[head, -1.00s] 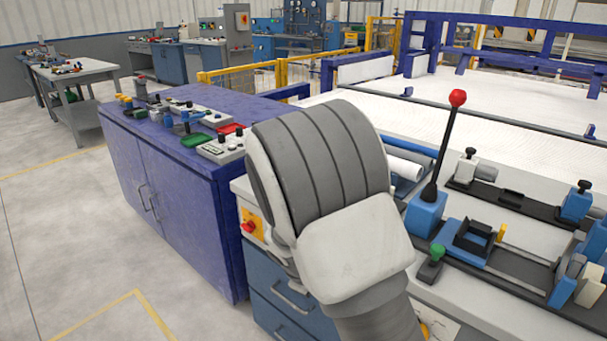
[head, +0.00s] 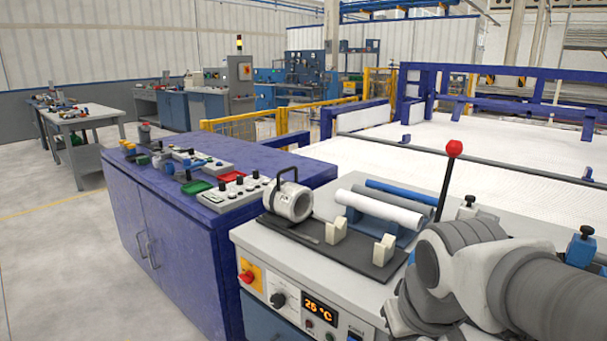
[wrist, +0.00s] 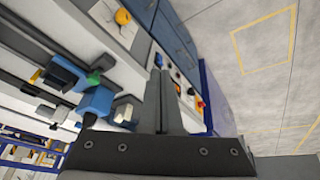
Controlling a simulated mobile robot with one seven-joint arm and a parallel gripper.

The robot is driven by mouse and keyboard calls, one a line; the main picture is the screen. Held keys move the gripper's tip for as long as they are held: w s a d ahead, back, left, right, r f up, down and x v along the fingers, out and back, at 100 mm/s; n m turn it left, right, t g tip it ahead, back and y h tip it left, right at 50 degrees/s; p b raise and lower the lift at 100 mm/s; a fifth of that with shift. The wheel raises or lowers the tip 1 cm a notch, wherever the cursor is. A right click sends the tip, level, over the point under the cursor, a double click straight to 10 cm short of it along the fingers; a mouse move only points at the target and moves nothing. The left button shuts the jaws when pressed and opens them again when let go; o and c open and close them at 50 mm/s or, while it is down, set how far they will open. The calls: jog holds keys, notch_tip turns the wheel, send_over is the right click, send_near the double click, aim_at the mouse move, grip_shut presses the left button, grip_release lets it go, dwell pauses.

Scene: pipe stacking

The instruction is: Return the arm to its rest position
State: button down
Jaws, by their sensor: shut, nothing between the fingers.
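My gripper (wrist: 162,100) shows in the wrist view with its two dark fingers together and nothing between them. It hangs apart from the bench and its machine, which appear tilted at the left of that view. In the head view my arm fills the lower right and its links hide part of the workbench. The gripper itself is not visible in the head view.
A grey workbench (head: 265,245) holds a white cylindrical fixture (head: 290,200), a white pipe (head: 380,208), a blue pipe (head: 400,191) and a red-knobbed lever (head: 453,149). A purple cabinet (head: 180,245) stands left of it.

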jog(key=s+r+m+t+p, duration=0.1)
jog(key=s+r+m+p, duration=0.15)
jog(key=s, duration=0.35)
notch_tip(320, 180, up, 20)
jog(key=p, duration=1.8)
jog(key=shift+w+d+n, duration=0.25)
jog(key=shift+w+n, duration=0.05)
jog(key=shift+n, duration=0.15)
jog(key=shift+f, duration=0.1)
